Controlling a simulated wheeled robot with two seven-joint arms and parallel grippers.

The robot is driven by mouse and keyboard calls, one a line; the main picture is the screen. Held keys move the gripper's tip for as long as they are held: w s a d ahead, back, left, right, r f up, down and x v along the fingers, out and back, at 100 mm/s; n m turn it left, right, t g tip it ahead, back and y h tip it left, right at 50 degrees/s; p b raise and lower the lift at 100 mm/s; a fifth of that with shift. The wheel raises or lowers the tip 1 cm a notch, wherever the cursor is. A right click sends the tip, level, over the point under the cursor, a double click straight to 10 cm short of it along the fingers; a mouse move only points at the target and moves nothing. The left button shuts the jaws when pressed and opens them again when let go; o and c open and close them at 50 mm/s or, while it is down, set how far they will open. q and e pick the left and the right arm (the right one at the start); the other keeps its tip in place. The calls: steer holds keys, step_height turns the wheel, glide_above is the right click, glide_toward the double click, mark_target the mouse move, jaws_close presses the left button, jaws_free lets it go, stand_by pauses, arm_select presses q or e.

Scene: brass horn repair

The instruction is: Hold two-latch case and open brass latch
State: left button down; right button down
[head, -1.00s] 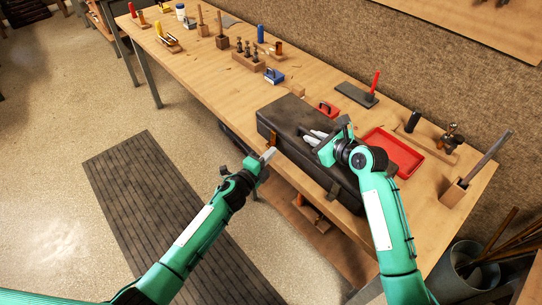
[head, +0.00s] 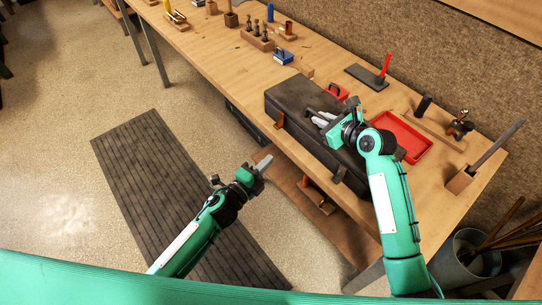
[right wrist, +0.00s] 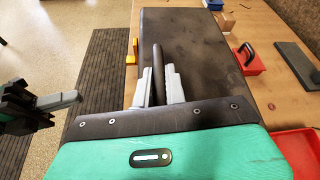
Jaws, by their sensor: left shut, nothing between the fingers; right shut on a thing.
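The dark case (head: 310,100) lies lid down on the bench, with a brass latch (head: 279,120) at the left of its front side and a second latch (head: 339,173) at the right. In the right wrist view the left latch (right wrist: 131,50) sticks out at the case edge; I cannot tell whether it is open. My right gripper (head: 322,119) is over the case top, its fingers shut around the dark handle (right wrist: 158,66). My left gripper (head: 264,163) is shut and empty, in front of the case and apart from the left latch; it also shows in the right wrist view (right wrist: 72,98).
A red tray (head: 402,137) lies right of the case.

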stand_by(0.3)
steer(key=c, duration=1.4)
jaws_free()
steer(key=shift+o, duration=0.2)
